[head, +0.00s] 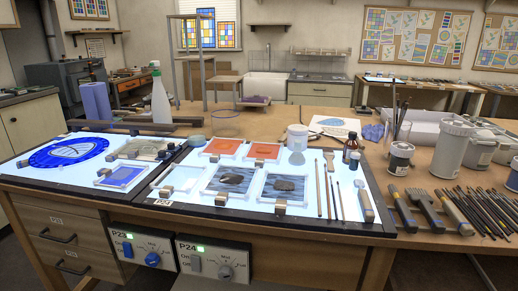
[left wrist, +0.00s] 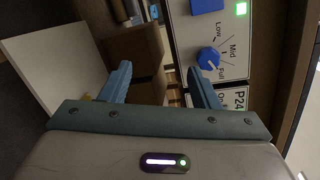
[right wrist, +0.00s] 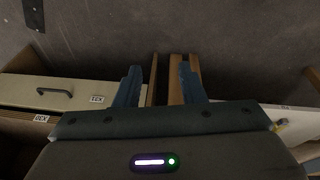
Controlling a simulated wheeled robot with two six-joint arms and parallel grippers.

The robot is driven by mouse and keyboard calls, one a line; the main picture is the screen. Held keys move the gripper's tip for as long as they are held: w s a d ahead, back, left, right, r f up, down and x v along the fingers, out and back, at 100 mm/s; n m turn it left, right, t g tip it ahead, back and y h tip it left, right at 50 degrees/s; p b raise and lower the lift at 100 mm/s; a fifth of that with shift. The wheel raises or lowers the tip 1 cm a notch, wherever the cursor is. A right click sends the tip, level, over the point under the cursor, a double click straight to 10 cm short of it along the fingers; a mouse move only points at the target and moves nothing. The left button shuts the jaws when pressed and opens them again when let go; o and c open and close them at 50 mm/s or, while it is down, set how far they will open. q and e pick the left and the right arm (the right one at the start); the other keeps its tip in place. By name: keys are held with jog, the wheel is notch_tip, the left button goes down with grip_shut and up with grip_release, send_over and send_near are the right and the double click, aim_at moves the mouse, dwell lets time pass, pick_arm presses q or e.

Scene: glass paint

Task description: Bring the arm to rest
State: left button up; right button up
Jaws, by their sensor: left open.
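My left gripper (left wrist: 165,78) shows in the left wrist view, its two blue-grey fingers apart with nothing held. Beyond it is a white control panel with a blue knob (left wrist: 208,60), marked Low, Mid and Full, and a lit green lamp (left wrist: 241,9). The edge of the P24 panel (left wrist: 240,99) is beside it. My right gripper (right wrist: 159,85) shows in the right wrist view, its fingers apart and empty. It points at a dark floor and a strip of wooden furniture. Neither gripper shows in the head view.
In the head view, panels P23 (head: 142,250) and P24 (head: 206,262) sit under the bench front, both with green lamps. Lit light tables (head: 236,207) carry glass pieces. Brushes and tools (head: 470,210), pots and a white spray bottle (head: 160,100) crowd the bench.

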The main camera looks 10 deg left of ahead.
pick_arm(q)
jog(key=s+a+f+n+g+y+p, duration=0.2)
jog(key=s+f+n+g, duration=0.3)
jog(key=f, duration=0.7)
jog(key=s+a+f+n+g+y+p, duration=0.15)
jog(key=s+f+n, duration=0.35)
jog(key=f, duration=0.6)
jog(key=s+d+f+n+g+h+p, duration=0.1)
jog(key=s+d+f+n+g, duration=0.3)
jog(key=s+f, duration=0.5)
jog(key=s+d+f+n+g+h+p, duration=0.2)
jog(key=s+d+f+n, duration=0.5)
jog(key=s, duration=0.7)
notch_tip(320, 180, down, 3)
jog(key=d+g+p, duration=0.1)
jog(key=d+g, duration=0.1)
jog(key=shift+g, duration=0.35)
pick_arm(e)
jog(key=s+d+f, duration=0.1)
jog(key=s+f, duration=0.5)
jog(key=f, duration=0.4)
jog(key=s+d+f+g, duration=0.1)
jog(key=s+f, duration=0.6)
jog(key=f, duration=0.3)
jog(key=shift+s+d, duration=0.15)
pick_arm(q)
jog(key=shift+d, duration=0.1)
